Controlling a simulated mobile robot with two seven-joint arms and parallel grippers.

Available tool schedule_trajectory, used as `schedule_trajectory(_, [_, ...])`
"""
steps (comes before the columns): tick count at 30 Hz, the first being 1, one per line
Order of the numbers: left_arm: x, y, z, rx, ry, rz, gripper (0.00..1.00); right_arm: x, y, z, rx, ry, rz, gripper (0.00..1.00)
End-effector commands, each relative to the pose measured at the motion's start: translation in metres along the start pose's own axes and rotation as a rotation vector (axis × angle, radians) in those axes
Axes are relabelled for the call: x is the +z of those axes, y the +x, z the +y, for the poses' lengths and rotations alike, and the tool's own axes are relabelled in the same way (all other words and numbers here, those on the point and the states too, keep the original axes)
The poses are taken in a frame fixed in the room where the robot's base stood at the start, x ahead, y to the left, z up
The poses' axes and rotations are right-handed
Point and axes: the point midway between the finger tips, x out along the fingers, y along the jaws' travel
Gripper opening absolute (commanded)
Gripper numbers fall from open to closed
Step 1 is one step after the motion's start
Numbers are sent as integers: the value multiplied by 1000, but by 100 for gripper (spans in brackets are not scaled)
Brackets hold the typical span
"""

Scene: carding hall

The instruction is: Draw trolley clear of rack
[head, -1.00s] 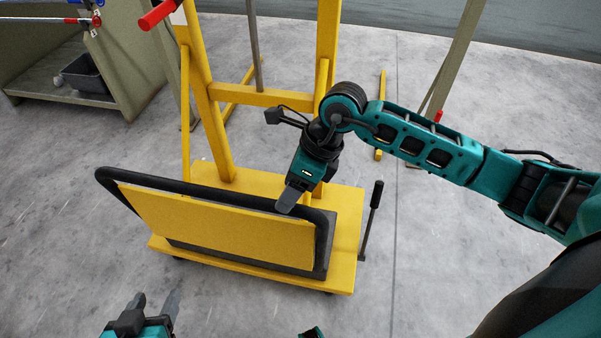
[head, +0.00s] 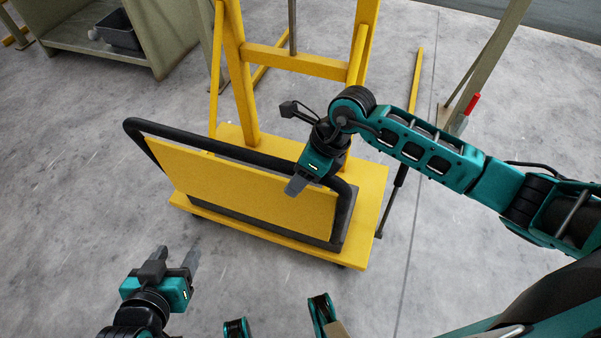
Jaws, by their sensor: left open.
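The trolley is a low yellow platform (head: 376,190) with a black tube handle (head: 200,138) and a yellow panel (head: 240,190) within the handle frame. It stands at the foot of the yellow rack (head: 243,100), whose near leg comes down just behind the handle. My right gripper (head: 297,186) is at the right part of the handle, its fingers reaching past the bar in front of the panel. Whether they touch or close on the bar cannot be told. My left gripper (head: 175,262) is open and empty, apart from the trolley, at lower left.
A grey-green stand with a dark bin (head: 118,32) is at the upper left. A slanted post with a red grip (head: 472,104) stands at the upper right. A dark rod (head: 398,180) rises beside the platform's right edge.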

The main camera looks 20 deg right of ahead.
Motion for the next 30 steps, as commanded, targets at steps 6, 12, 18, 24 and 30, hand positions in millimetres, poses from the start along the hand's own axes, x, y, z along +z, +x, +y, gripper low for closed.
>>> schedule_trajectory(6, [0, 0, -1, 0, 6, -1, 57, 0, 0, 0, 0, 0, 0, 26])
schedule_trajectory(12, [0, 0, -2, 0, 10, 0, 57, 0, 0, 0, 0, 0, 0, 7])
schedule_trajectory(18, [-1, 0, -2, 0, 11, 2, 57, 0, 0, 0, -1, 0, 0, 0])
schedule_trajectory(24, [-1, 0, -2, 0, 10, 2, 57, 0, -1, 0, -1, 0, 0, 0])
schedule_trajectory(30, [-2, 0, -2, 0, 9, 3, 57, 0, -1, 0, -1, 0, 0, 0])
